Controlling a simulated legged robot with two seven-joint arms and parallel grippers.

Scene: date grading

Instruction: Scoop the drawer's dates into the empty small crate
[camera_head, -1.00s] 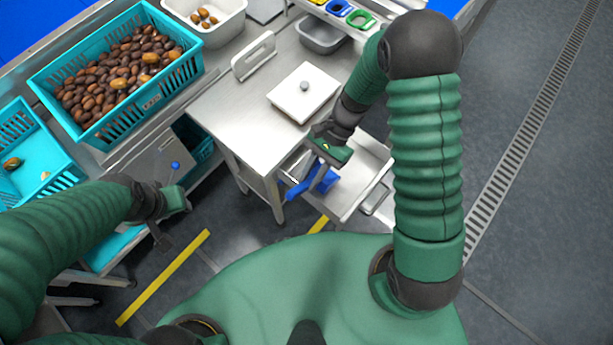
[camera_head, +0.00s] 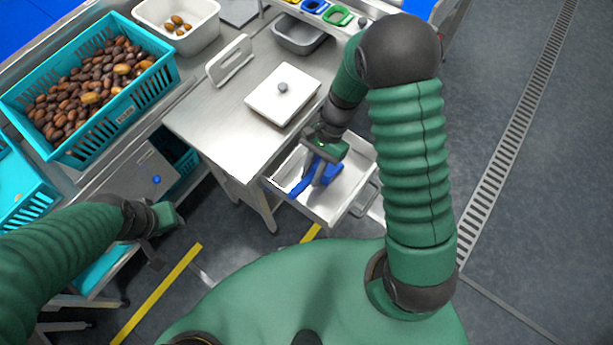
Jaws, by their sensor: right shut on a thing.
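The open drawer (camera_head: 357,188) is a pale metal tray pulled out below the steel table; I see no dates in its visible part. A blue scoop (camera_head: 300,187) is over or in its left part; I cannot tell whether it touches the floor. My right gripper (camera_head: 322,168) is shut on the scoop's upright blue part. My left gripper (camera_head: 160,232) hangs apart from everything at the left, its jaws unclear. A teal crate (camera_head: 28,207) is cut off at the left edge, and little of its inside shows. I cannot tell which crate is the empty small one.
A large teal crate (camera_head: 128,118) full of dates stands at the upper left. A white tub (camera_head: 205,36) holds a few dates. A white lidded box (camera_head: 262,99), a white upright handled piece (camera_head: 229,58) and a grey tub (camera_head: 291,48) sit on the table (camera_head: 207,124). Floor at right is clear.

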